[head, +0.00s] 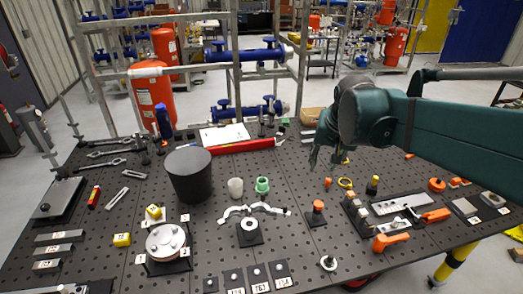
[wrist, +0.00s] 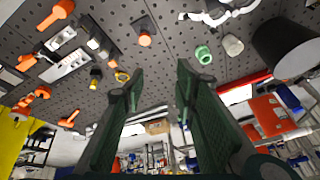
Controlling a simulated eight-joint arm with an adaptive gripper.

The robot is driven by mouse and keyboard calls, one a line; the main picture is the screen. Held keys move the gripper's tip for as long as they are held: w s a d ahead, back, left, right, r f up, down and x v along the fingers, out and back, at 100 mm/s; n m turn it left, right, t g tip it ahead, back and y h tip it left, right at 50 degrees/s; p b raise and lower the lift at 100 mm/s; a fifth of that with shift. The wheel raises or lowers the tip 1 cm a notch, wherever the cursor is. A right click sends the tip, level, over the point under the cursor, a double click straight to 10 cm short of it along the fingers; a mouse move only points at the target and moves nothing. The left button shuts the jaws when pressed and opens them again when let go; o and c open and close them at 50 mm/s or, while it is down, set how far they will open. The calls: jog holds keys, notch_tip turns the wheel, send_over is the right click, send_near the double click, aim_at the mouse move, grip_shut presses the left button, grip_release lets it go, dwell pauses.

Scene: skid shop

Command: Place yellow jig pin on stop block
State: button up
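A small upright black-and-yellow piece (head: 373,185), which looks like the yellow jig pin, stands on the perforated table right of the yellow ring (head: 346,183). It also shows in the wrist view (wrist: 95,78), left of the fingers. The stop block is not certain to tell; small dark blocks (head: 355,208) stand at the left end of the grey clamp fixture (head: 398,204). My gripper (head: 322,158) is above the back middle of the table, apart from these pieces. In the wrist view my gripper (wrist: 160,72) has its fingers spread with nothing between them.
An orange-topped piece (head: 318,206) stands left of the fixture. Yellow cubes (head: 121,240) are near the round plate. Orange clamps (head: 390,241) lie at front right.

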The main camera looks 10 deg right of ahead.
jog(key=s+a+f+n+t, duration=0.1)
jog(key=s+a+f+n, duration=0.1)
jog(key=s+a, duration=0.4)
jog(key=s+a+f+n+t+y, duration=0.1)
jog(key=s+a+f+n, duration=0.2)
jog(key=s+a, duration=0.3)
jog(key=s, duration=0.3)
jog(key=shift+s+n+t, duration=0.25)
jog(key=shift+n+t, duration=0.05)
jog(key=shift+f, duration=0.15)
notch_tip(320, 180, down, 10)
jog(key=b, duration=1)
jog(key=shift+f+b, duration=0.25)
jog(key=shift+b, duration=0.15)
